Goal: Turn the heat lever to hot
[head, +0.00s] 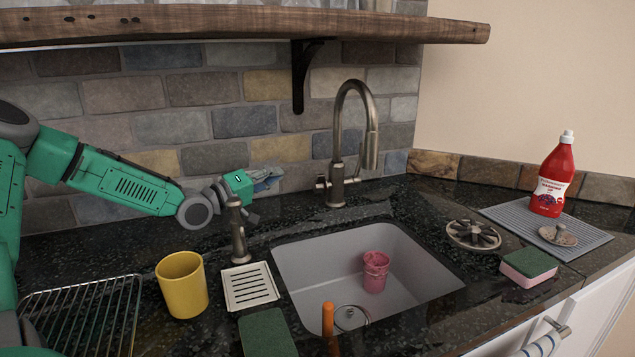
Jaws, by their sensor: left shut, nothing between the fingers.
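The tall brushed-metal faucet (337,185) stands behind the sink, its spout arched up and over to the right. A small side handle, seemingly the heat lever (321,183), sticks out at the left of its base; its exact setting is too small to tell. My left arm comes in from the left. My left gripper (243,198) is shut and empty, left of the faucet and apart from the handle. My right gripper is not in view.
The grey sink (405,285) holds a pink cup (375,272). A yellow cup (181,285), wire rack (85,315) and green sponge (266,335) lie left. A red bottle (553,178) stands right. A wooden shelf (240,22) hangs above.

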